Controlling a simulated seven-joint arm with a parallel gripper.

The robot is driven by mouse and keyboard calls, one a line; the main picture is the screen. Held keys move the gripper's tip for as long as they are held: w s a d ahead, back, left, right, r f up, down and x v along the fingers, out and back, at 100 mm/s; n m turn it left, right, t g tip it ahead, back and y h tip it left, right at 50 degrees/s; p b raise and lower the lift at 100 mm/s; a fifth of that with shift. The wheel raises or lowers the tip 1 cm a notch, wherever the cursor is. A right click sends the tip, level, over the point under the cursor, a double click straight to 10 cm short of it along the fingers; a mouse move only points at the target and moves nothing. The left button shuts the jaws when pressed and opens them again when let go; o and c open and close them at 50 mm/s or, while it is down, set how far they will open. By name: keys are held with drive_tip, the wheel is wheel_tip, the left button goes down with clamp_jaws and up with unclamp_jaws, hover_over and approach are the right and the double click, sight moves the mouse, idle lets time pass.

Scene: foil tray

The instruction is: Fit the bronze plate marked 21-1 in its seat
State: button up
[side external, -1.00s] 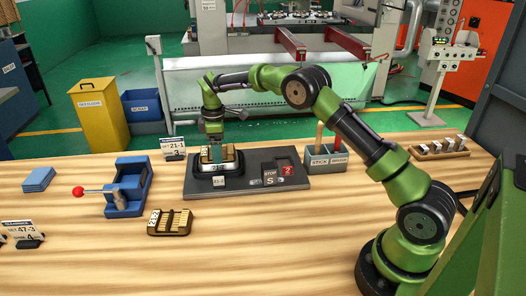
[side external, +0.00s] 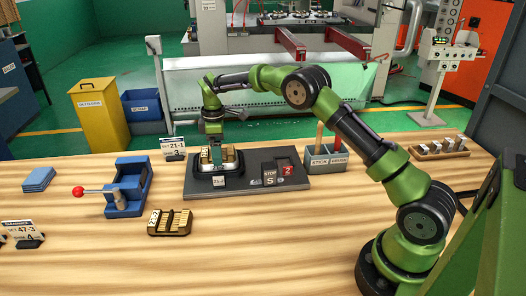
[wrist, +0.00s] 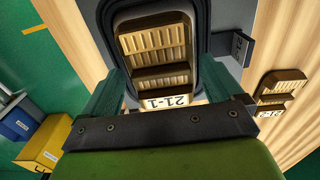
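The bronze plate marked 21-1 (wrist: 155,47), ribbed with dark edges, lies low within the rim of the dark seat (wrist: 203,50) in the wrist view. Its white 21-1 label faces my gripper. In the side view the plate (side external: 230,159) shows at the seat (side external: 205,183), partly hidden by my gripper (side external: 215,150). Whether the plate is fully down is hard to tell.
A second bronze plate (side external: 170,222), apparently marked 21-2, lies on the table in front. A blue fixture with a red-knobbed lever (side external: 125,192) stands left. A 21-1 card (side external: 173,147) stands behind the seat. Stop blocks (side external: 270,175) and a grey tool holder (side external: 326,160) are right.

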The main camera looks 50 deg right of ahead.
drive_tip(key=shift+r, duration=2.2)
drive_tip(key=shift+o, duration=0.6)
drive_tip(key=shift+f, duration=0.1)
drive_tip(key=shift+r, duration=2.1)
